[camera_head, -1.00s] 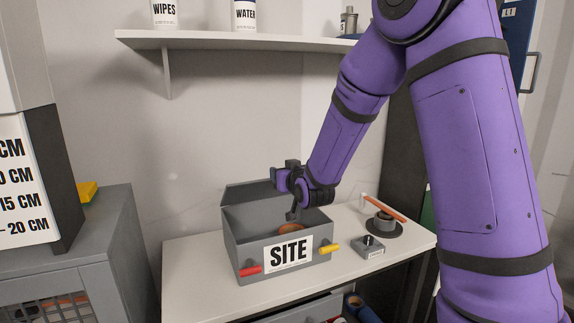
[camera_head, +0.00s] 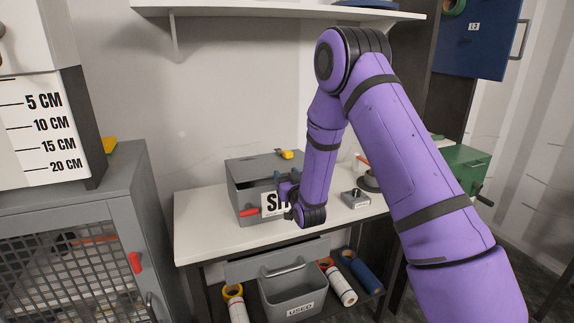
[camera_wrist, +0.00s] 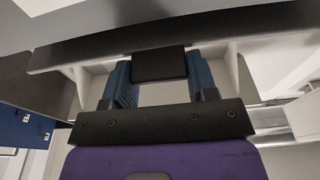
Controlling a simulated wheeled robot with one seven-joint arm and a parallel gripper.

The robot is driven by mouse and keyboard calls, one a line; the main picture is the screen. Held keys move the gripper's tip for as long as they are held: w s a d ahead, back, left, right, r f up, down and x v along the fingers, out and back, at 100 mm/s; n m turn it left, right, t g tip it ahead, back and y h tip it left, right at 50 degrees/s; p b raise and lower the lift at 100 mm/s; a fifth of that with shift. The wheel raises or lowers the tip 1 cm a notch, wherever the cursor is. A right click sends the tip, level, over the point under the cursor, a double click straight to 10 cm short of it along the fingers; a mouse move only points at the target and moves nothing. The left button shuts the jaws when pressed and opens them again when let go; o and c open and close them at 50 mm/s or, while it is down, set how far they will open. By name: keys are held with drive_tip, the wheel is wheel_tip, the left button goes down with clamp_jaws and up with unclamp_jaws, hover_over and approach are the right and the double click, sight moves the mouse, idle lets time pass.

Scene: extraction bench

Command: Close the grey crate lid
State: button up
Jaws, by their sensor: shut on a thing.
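The grey crate (camera_head: 241,199) stands on the white bench, its "SITE" label partly hidden by my gripper. My gripper (camera_head: 284,184) is at the crate's front, at the lid's front edge. In the wrist view, the two blue-padded fingers (camera_wrist: 160,88) are shut on the dark tab (camera_wrist: 160,63) of the lid edge. A red latch handle (camera_head: 249,212) sticks out at the front left. The crate's inside is hidden.
A yellow item (camera_head: 285,154) shows at the lid's back edge. A small grey box (camera_head: 355,199) stands right of the crate. Below are a grey "USED" bin (camera_head: 292,292) and several rolls. A mesh-fronted cabinet (camera_head: 130,195) stands left. A shelf (camera_head: 270,12) hangs above.

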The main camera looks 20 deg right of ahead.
drive_tip(key=shift+s+f, duration=0.15)
drive_tip(key=shift+f, duration=0.95)
drive_tip(key=shift+s+f, duration=0.15)
drive_tip(key=shift+f, duration=0.95)
drive_tip(key=o, duration=1.3)
drive_tip(key=shift+w, duration=0.15)
drive_tip(key=shift+r, duration=0.1)
drive_tip(key=s+f, duration=0.1)
drive_tip(key=s, duration=0.9)
drive_tip(key=shift+s+f, duration=0.35)
drive_tip(key=shift+f, duration=0.05)
